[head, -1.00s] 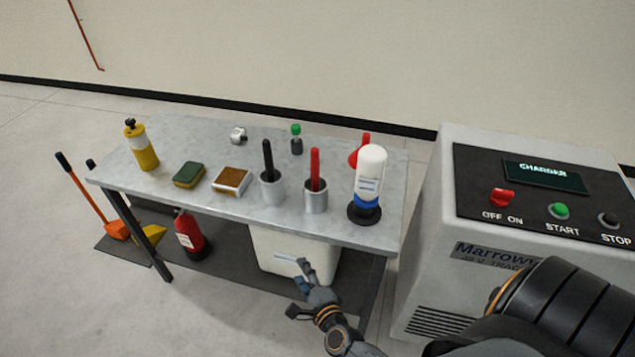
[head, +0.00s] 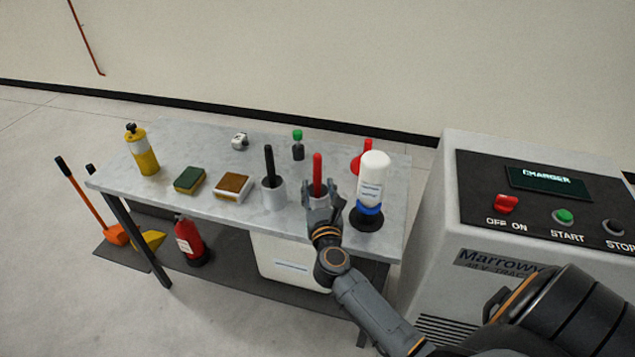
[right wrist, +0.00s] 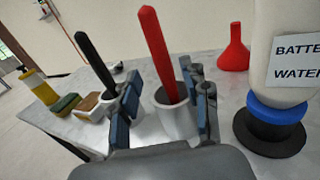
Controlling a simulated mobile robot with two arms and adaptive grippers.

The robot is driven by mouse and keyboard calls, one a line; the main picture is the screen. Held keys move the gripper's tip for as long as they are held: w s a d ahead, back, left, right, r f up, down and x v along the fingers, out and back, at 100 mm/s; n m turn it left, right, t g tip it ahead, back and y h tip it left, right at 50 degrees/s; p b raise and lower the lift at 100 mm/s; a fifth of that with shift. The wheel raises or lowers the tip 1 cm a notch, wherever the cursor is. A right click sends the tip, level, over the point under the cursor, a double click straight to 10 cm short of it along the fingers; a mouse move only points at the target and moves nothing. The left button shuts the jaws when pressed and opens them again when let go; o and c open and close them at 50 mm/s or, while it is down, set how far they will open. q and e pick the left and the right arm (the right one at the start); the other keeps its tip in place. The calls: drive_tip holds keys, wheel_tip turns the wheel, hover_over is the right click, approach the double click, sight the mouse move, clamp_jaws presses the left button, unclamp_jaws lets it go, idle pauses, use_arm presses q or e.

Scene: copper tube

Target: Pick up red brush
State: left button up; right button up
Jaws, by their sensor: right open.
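The red brush (head: 318,172) stands handle-up in a metal cup (head: 317,200) near the front right of the grey table. My right gripper (head: 321,203) is at the table's front edge, just in front of that cup and partly hiding it. In the right wrist view the red handle (right wrist: 158,55) rises between the two spread fingers (right wrist: 165,112), leaning slightly left. The fingers are open and show a gap to the handle; the brush's lower end is hidden in the cup (right wrist: 177,122). My left gripper is not in view.
A black-handled brush (head: 269,165) in another cup (head: 273,194) stands close on the left. A white bottle (head: 373,178) on a dark base stands close on the right, with a red funnel (head: 362,160) behind. A sponge (head: 189,180) lies further left.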

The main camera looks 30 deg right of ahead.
sight(318, 177)
drive_tip(key=x, duration=0.5)
drive_tip(key=shift+w+d+p, duration=0.25)
drive_tip(key=shift+p, duration=0.1)
drive_tip(key=shift+s, duration=0.1)
drive_tip(key=shift+c, duration=0.4)
clamp_jaws()
